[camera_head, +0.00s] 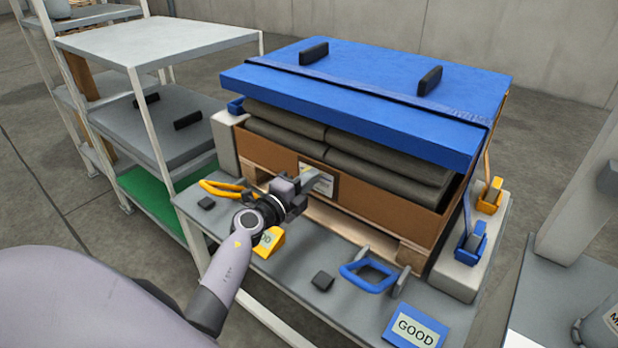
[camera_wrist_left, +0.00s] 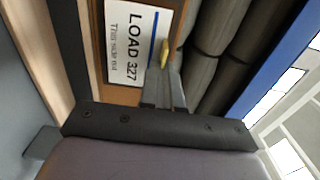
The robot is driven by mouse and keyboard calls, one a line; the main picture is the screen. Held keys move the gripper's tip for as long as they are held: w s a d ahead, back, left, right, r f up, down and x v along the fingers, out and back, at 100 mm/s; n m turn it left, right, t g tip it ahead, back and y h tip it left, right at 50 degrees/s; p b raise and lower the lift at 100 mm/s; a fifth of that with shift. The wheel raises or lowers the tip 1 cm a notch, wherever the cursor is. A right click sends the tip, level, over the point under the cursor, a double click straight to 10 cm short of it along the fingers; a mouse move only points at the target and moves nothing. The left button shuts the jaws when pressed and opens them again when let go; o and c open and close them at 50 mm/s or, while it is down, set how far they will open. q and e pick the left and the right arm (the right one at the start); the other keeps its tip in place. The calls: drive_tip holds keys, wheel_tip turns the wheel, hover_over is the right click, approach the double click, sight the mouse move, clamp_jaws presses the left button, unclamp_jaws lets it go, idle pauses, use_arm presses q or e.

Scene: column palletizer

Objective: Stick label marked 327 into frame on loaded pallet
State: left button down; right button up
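The white label marked LOAD 327 (camera_wrist_left: 127,42), with a blue stripe, shows in the left wrist view. It lies at the dark-edged frame on the brown front wall of the loaded pallet (camera_head: 385,190). In the head view the frame (camera_head: 318,182) is partly hidden behind my left gripper (camera_head: 322,180). In the left wrist view the fingers of my left gripper (camera_wrist_left: 165,72) are close together at a small yellow tab (camera_wrist_left: 165,54) by the label's edge, and appear shut on it. Whether the label is fully inside the frame I cannot tell. My right gripper is out of view.
A blue lid (camera_head: 370,95) with two black handles covers grey sacks (camera_head: 390,165). On the bench (camera_head: 300,280) are a yellow handle (camera_head: 222,189), a blue handle (camera_head: 367,277), a yellow block (camera_head: 268,243) and a blue GOOD sign (camera_head: 415,330). A shelf rack (camera_head: 160,45) stands left.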

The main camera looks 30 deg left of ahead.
use_arm(q)
drive_tip(key=shift+w, duration=0.15)
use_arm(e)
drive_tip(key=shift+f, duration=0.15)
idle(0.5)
use_arm(q)
drive_tip(key=shift+w, duration=0.15)
idle(0.4)
drive_tip(key=c, duration=1.3)
unclamp_jaws()
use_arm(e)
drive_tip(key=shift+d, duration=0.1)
use_arm(q)
drive_tip(key=shift+s+a+p, duration=0.15)
drive_tip(key=shift+s+p, duration=0.3)
drive_tip(key=shift+s, duration=1.35)
drive_tip(key=shift+s+a+p, duration=0.1)
drive_tip(key=shift+s+p, duration=0.35)
drive_tip(key=shift+s, duration=1.3)
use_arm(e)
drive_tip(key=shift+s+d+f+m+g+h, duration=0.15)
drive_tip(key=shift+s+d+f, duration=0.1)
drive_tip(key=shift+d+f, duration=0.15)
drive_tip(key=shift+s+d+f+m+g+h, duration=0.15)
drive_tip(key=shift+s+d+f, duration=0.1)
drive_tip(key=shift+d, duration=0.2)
